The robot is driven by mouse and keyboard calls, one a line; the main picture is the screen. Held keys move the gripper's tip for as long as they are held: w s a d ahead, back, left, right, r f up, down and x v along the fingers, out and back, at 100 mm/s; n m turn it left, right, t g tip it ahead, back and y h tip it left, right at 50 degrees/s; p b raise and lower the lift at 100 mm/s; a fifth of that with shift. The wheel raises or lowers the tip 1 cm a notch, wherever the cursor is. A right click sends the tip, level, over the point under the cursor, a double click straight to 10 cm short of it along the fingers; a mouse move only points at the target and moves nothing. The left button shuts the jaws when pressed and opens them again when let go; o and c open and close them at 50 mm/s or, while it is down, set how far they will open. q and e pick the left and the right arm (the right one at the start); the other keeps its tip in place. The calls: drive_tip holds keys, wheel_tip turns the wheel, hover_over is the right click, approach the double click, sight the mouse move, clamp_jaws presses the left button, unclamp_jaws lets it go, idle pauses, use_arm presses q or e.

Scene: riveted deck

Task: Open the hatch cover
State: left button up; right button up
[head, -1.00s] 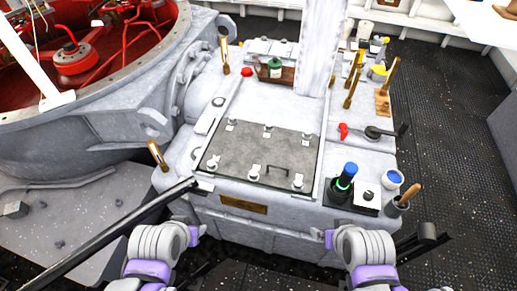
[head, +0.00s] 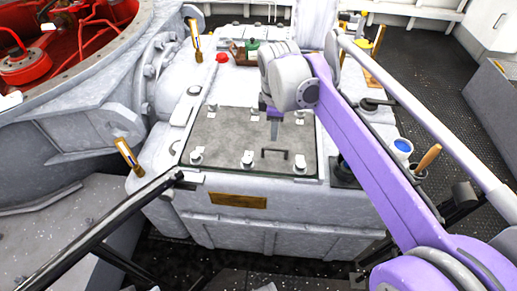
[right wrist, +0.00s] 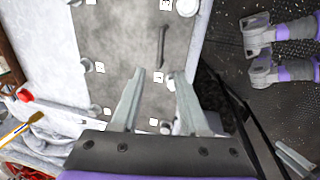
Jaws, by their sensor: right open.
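The hatch cover (head: 225,134) is a dark grey speckled plate on top of a white metal housing, lying flat and closed. A dark bar handle (head: 274,153) stands near its front edge. Small latches with pale tags (head: 247,160) sit along its front and back edges. My right gripper (head: 275,132) hangs over the cover's right half, partly hidden by its own wrist. In the right wrist view its fingers (right wrist: 160,74) are apart and empty. The handle (right wrist: 163,46) shows just beyond the fingertips, not between them.
A green bottle (head: 252,48) and red knob (head: 222,57) stand behind the cover. A blue-topped cup (head: 402,148) and wooden-handled tool (head: 428,158) are at the right. A black rail (head: 95,235) crosses the front left. A brass plate (head: 238,200) marks the housing front.

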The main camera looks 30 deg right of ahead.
sight(274, 150)
drive_tip(key=f+b, duration=0.1)
drive_tip(key=f, duration=0.2)
drive_tip(key=w+d+f, duration=0.1)
drive_tip(key=f, duration=0.2)
drive_tip(key=f+b, duration=0.1)
drive_tip(key=f, duration=0.3)
drive_tip(key=shift+w+d+b, duration=0.15)
drive_tip(key=shift+w+b, duration=0.1)
drive_tip(key=shift+b, duration=0.05)
drive_tip(key=shift+c, duration=0.3)
clamp_jaws()
idle(0.7)
